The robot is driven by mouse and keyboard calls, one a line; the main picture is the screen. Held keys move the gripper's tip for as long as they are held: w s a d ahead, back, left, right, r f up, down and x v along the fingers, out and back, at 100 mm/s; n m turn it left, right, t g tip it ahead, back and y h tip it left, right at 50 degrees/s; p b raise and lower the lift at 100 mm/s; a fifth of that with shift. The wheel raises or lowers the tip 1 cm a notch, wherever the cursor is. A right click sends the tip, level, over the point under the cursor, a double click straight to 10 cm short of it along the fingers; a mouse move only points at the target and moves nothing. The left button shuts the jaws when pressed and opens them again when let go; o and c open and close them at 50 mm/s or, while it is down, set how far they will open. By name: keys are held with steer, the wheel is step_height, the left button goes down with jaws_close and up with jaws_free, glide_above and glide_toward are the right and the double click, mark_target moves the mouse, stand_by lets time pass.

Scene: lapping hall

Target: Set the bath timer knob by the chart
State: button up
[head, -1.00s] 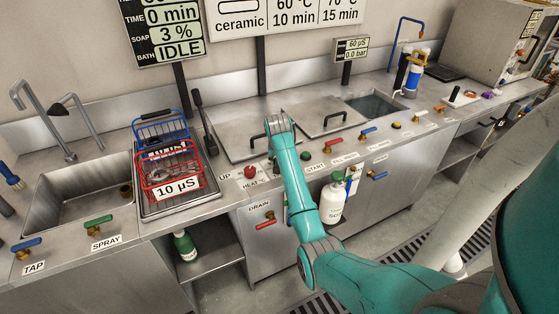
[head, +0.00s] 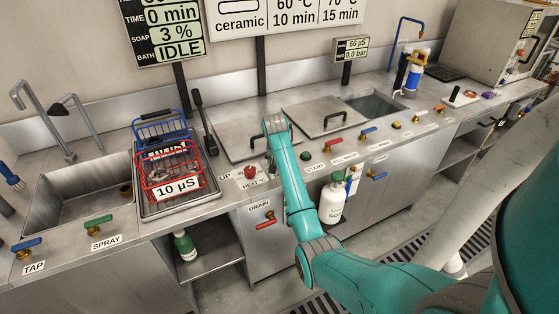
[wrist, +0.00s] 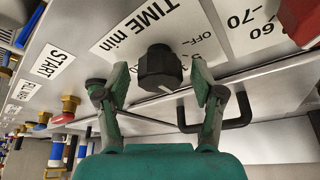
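The black timer knob (wrist: 160,70) stands beside the "TIME min" label (wrist: 148,25) in the wrist view, with an "OFF" mark beside it. A pale pointer line shows on its face; I cannot tell its exact setting. My gripper (wrist: 161,76) is open, one finger on each side of the knob, with visible gaps. In the head view my arm hides the knob and most of the gripper. The display (head: 168,25) reads time 0 min, soap 3 %, bath IDLE. The chart (head: 285,15) shows ceramic, 60° 10 min and 70° 15 min, cropped at the top.
A red heat knob (head: 250,172) is left of my arm, and several coloured valve handles line the counter to the right. A black lid handle (wrist: 240,115) lies close behind the right finger. Red and blue baskets (head: 170,172) stand on the left drainer.

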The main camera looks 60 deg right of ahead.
steer(key=v, duration=1.2)
stand_by(0.6)
